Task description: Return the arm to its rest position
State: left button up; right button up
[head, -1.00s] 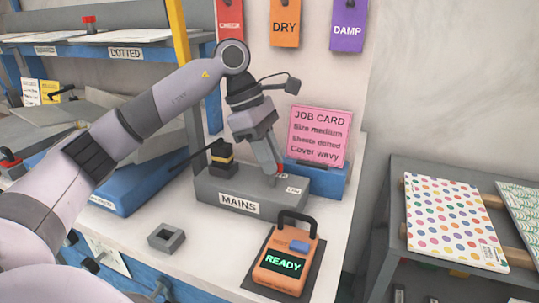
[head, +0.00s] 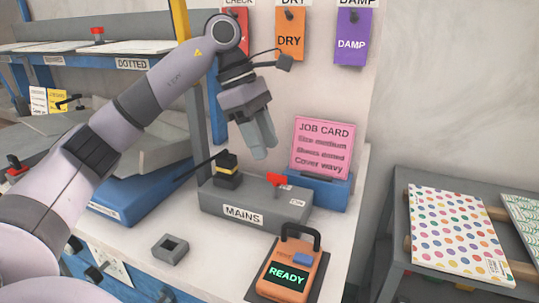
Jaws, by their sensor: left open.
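My left arm comes in from the left, and its gripper (head: 262,148) hangs above the grey mains box (head: 243,215), pointing down. The gripper is open, empty and apart from the box. A red switch lever (head: 277,180) stands on the right part of the box top. A black and yellow plug-like piece (head: 227,170) with a cable sits on the left part. My right gripper is not in view.
An orange device reading READY (head: 290,265) and a small grey square socket (head: 170,249) lie on the white bench. A pink job card (head: 321,147) stands behind the box. Coloured tags hang on the wall.

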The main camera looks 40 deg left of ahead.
pick_arm(q)
jog(key=shift+a+r, duration=0.2)
jog(key=shift+r, duration=0.25)
